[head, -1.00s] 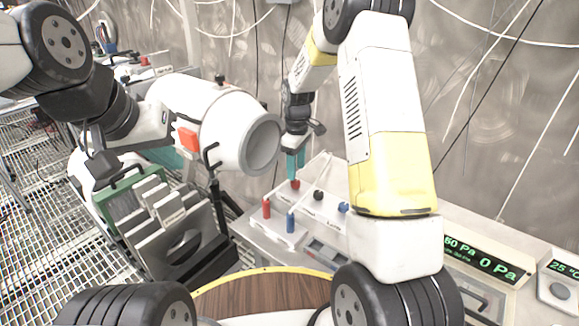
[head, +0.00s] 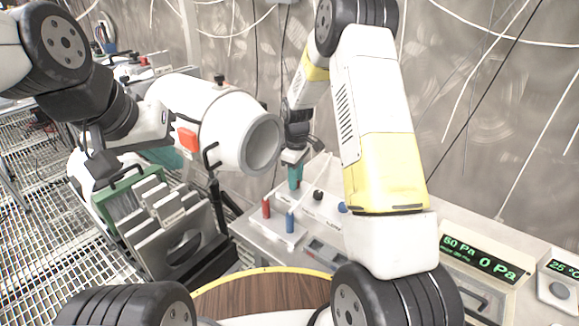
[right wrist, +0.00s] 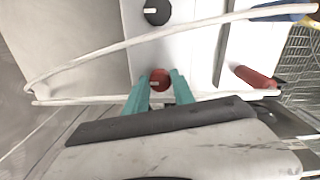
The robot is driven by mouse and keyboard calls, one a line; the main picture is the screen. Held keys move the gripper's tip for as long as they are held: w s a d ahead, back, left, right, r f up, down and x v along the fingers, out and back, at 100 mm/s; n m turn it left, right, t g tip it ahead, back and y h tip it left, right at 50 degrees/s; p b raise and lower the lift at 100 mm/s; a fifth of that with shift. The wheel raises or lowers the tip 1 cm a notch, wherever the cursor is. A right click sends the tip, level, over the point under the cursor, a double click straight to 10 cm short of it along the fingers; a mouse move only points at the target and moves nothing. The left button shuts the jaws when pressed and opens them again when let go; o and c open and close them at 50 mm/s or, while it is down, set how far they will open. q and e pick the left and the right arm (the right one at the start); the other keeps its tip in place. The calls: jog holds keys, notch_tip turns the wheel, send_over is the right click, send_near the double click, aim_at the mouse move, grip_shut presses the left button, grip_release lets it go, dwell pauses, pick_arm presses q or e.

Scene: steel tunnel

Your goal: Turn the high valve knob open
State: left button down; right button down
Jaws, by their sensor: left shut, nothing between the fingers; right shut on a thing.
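A red knob (right wrist: 160,80) with a pale mark sits on a white panel (right wrist: 195,50), between the teal fingertips of my right gripper (right wrist: 159,76). The right gripper is shut on this knob. In the head view the right gripper (head: 295,184) reaches down onto the panel and hides the red knob. A black knob (head: 318,195) and a blue knob (head: 342,208) stand in line with it on the panel. I cannot read which knob is labelled high.
The white cylinder (head: 222,125) with an open end is left of the right gripper. A red handle (head: 266,208) and a blue handle (head: 290,222) stand in front of the panel. Pale hoses (right wrist: 130,45) cross the wrist view. A pressure display (head: 480,262) is at right.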

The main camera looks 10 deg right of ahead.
jog(key=shift+m, duration=0.3)
jog(key=m, duration=0.3)
jog(key=shift+m, duration=0.4)
jog(key=m, duration=0.9)
jog(key=shift+a, duration=0.1)
jog(key=shift+m, duration=2.3)
jog(key=c, duration=1.1)
grip_release()
jog(key=shift+o, duration=0.2)
